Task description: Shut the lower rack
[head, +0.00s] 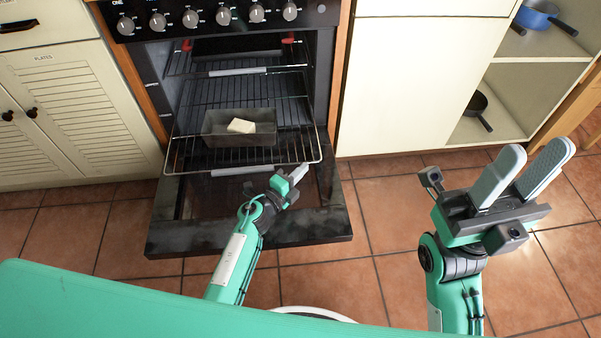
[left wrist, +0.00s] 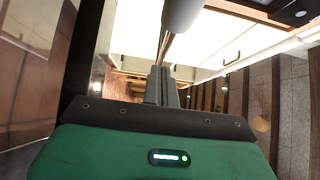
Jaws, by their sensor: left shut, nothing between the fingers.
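The lower rack (head: 185,160) is a wire rack pulled out of the oven over the lowered oven door (head: 165,232). A dark baking tin (head: 215,130) holding a pale block (head: 241,126) rests on it. My left gripper (head: 301,170) is shut and empty, by the right end of the rack's front edge; I cannot tell whether it touches. Its closed fingers show in the left wrist view (left wrist: 161,86), with a blurred pale rounded thing (left wrist: 182,12) close beyond. My right gripper (head: 540,150) is open and empty over the floor at right.
An upper rack (head: 235,56) sits higher in the oven, with red pieces near its corners. Cream cabinets flank the oven. An open shelf at right holds a blue pan (head: 537,15) and a dark pan (head: 477,102). The tiled floor (head: 385,215) right of the door is clear.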

